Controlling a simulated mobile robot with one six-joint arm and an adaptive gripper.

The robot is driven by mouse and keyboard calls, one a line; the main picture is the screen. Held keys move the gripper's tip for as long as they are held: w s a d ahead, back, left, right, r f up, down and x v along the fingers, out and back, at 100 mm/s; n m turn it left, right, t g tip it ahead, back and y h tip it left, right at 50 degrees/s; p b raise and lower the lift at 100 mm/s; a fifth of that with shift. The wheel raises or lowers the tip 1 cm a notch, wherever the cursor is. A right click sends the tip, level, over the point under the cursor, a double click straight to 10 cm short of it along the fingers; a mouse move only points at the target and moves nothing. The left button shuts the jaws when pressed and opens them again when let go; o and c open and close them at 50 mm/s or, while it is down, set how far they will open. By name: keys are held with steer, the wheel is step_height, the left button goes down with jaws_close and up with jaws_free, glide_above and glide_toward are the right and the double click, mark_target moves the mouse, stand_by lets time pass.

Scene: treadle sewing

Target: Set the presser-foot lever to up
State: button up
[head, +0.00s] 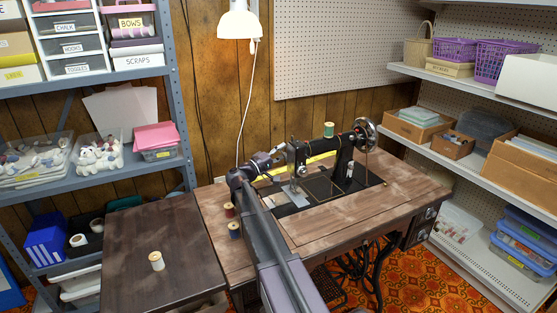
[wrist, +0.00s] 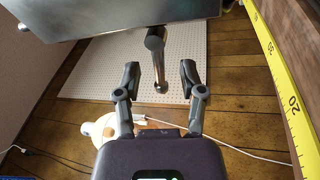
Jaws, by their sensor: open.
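The black sewing machine (head: 343,160) stands on its wooden treadle table, with a grey-silver head end at its left. My gripper (head: 281,150) is beside that head end in the head view, small and partly merged with the machine. In the wrist view, my gripper (wrist: 159,68) is open. A grey metal lever with a rounded end (wrist: 160,86), which looks like the presser-foot lever, reaches from the dark machine body (wrist: 80,14) into the gap between the fingers. Space shows on both sides of it; I see no clear contact. The lever cannot be made out in the head view.
A yellow tape measure (wrist: 283,80) runs along the right in the wrist view. A green thread spool (head: 328,130) stands on the machine. A white lamp (head: 239,22) hangs above.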

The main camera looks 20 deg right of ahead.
steer(key=shift+f+n, duration=0.15)
steer(key=shift+n, duration=0.35)
